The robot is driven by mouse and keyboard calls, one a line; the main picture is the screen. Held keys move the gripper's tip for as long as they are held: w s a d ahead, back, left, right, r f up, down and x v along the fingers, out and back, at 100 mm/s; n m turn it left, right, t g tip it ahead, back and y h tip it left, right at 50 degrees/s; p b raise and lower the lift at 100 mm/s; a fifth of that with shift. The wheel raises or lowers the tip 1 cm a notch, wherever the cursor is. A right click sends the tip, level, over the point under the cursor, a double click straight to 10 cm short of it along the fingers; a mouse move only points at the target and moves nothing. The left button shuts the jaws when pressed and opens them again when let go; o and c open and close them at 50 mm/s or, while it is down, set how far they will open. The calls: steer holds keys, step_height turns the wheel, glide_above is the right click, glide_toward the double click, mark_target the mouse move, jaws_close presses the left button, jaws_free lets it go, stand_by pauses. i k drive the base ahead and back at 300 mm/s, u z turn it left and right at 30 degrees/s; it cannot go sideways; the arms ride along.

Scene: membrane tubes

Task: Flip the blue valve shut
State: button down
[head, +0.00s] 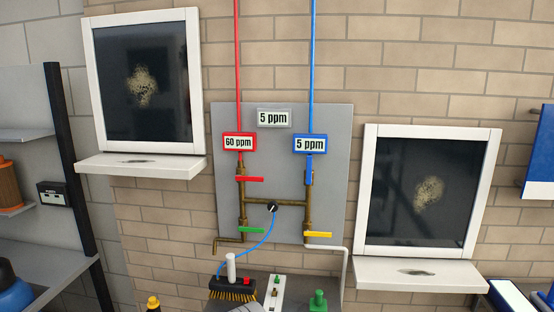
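The blue valve (309,170) is on the right brass pipe of a grey wall panel (275,170), just below a blue display reading 5 ppm (310,144). Its blue handle stands upright, in line with the pipe. A blue tube (313,60) runs down from above to that display. My gripper is not in view.
Red (250,179), green (251,230) and yellow (318,235) valve handles lie crosswise on the panel pipes. A black knob (272,207) sits between the pipes. Framed dark windows with white sills flank the panel. A brush (232,289) and small items stand below it.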

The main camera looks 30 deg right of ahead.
mark_target(309, 158)
steer(key=u, duration=0.45)
steer(key=i, duration=1.25)
steer(key=z, duration=0.75)
